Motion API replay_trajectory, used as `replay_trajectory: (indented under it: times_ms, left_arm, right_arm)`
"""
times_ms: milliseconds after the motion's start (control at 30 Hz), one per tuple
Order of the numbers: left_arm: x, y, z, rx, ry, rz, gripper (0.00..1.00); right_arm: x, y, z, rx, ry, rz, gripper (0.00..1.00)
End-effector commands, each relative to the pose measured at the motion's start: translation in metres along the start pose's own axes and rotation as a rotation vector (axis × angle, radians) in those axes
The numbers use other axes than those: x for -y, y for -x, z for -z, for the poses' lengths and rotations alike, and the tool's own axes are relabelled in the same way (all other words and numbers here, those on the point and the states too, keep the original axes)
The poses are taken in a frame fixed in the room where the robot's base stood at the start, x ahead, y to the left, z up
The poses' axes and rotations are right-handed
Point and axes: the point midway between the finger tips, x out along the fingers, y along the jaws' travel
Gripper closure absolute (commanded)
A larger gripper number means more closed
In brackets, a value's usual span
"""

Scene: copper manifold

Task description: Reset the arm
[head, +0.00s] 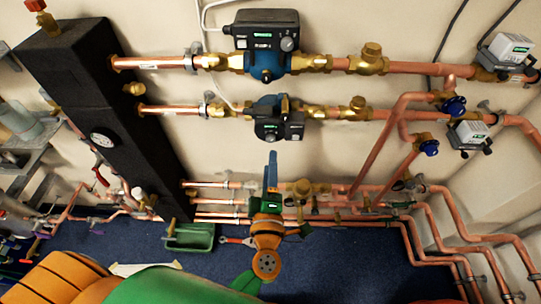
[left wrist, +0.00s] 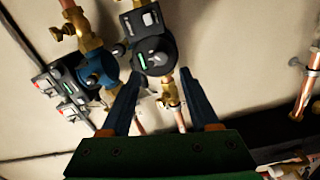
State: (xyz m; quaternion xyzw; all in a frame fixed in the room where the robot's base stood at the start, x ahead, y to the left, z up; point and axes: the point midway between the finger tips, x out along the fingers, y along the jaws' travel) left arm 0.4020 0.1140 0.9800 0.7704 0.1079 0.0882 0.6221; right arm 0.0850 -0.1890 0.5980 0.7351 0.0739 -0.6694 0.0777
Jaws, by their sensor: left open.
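My left arm (head: 150,285), orange and green, comes in from the bottom left of the head view. Its left gripper (head: 271,157) points up the picture, below the lower pump (head: 270,120); its blue fingers show nearly edge-on. In the left wrist view the two dark blue fingers (left wrist: 159,74) stand apart, with nothing held between them. Behind them are a black and blue pump (left wrist: 152,48) and brass fittings; they look apart from the fingers. My right gripper is not in view.
Copper pipes run along the pale wall, with an upper pump (head: 265,45) and brass valves. A black column (head: 95,90) with a gauge stands left. A green tray (head: 190,238) and red-handled pliers (head: 237,241) lie on the blue floor (head: 340,260), which is clear at lower right.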

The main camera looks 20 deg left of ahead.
Motion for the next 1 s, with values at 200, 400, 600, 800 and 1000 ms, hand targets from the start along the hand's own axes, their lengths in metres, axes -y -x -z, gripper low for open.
replay_trajectory:
  times_ms: [200,400,600,800,1000]
  left_arm:
    - [0.0,0.002,0.0,0.0,-0.001,0.0,0.38]
    - [0.0,0.002,0.0,0.003,-0.005,-0.001,0.38]
    - [0.096,0.024,-0.053,0.346,-0.497,0.014,0.38]
    - [0.28,0.126,-0.047,0.925,-1.058,0.255,0.38]
    - [0.384,0.239,0.034,1.362,-1.354,0.552,0.38]
  right_arm:
    - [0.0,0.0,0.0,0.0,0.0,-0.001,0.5]
    - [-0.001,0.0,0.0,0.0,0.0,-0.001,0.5]
    - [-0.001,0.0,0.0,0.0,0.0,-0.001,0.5]
    - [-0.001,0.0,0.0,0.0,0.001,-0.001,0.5]
    - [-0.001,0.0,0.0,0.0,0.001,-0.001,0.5]
